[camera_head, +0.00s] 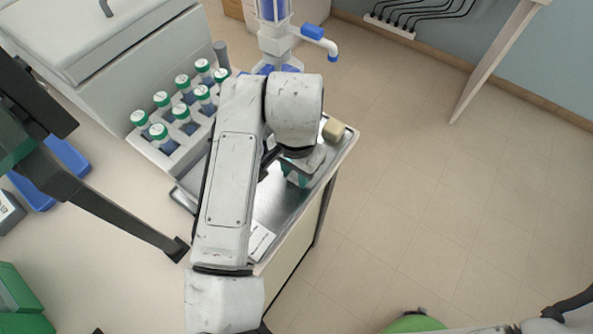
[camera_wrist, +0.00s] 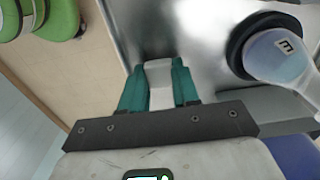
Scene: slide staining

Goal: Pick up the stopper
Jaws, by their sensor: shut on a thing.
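My gripper (camera_head: 297,180) is over the metal-topped bench, near its right edge and largely hidden by my arm. In the wrist view its two teal fingers (camera_wrist: 159,82) are closed on a pale, whitish piece, which I take to be the stopper (camera_wrist: 160,70). The piece sits between the fingertips, above or against the shiny metal top; I cannot tell if it touches. In the head view the stopper is hidden.
A clear vessel with a dark ring and a letter label (camera_wrist: 280,55) stands close right of my fingers. A beige block (camera_head: 333,129) lies at the bench edge. A rack of green-capped bottles (camera_head: 160,150) and a blue-and-white dispenser (camera_head: 275,45) stand behind. Open floor (camera_head: 430,180) lies right.

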